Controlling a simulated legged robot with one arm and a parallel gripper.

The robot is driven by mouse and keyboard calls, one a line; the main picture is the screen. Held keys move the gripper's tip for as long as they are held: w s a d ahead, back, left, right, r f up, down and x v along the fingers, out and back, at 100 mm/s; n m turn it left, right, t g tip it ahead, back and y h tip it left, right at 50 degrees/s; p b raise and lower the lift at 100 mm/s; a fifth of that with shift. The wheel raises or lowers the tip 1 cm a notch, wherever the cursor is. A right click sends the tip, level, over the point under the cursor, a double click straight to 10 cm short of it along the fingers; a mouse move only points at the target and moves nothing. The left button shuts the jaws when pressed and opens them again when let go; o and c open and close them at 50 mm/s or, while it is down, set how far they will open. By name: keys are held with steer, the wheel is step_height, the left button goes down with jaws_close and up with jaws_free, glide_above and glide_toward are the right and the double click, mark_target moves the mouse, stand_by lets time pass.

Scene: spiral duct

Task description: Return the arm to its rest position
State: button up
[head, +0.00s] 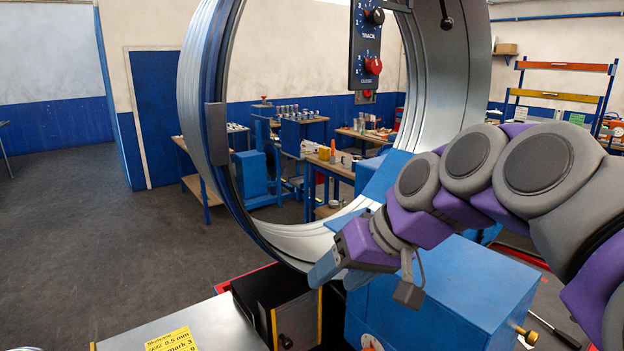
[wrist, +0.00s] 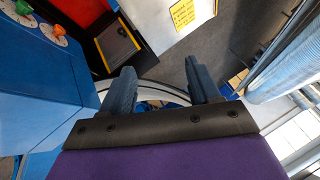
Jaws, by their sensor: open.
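My arm reaches in from the right in the head view, with purple and grey links bent down toward the duct ring. My gripper (head: 327,268) is at its end, low at the front of the ring's lower rim. In the wrist view its two dark blue fingers stand apart, and my gripper (wrist: 160,77) is open with nothing between the fingers. The large metal spiral duct ring (head: 222,185) stands upright in front of me. I cannot tell whether a finger touches its rim.
A blue machine housing (head: 455,295) lies below my arm. A control panel (head: 367,45) with knobs and a red button hangs inside the ring. A metal table with a yellow label (head: 172,341) is at the front left. Open floor (head: 80,230) lies further left; workbenches stand behind.

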steer(key=s+d+f+m+g+h+b, duration=0.1)
steer(key=s+d+f, duration=0.4)
steer(key=s+f, duration=0.7)
steer(key=s+d+f+m+g+h+b, duration=0.2)
steer(key=s+d+f+g+h+b, duration=0.1)
steer(key=s+f, duration=1)
step_height(320, 180, down, 4)
steer(key=d+g+h, duration=0.1)
steer(key=d+h, duration=0.1)
steer(key=shift+s+r+m+h+b, duration=0.2)
steer(key=shift+s+m+h+b, duration=0.1)
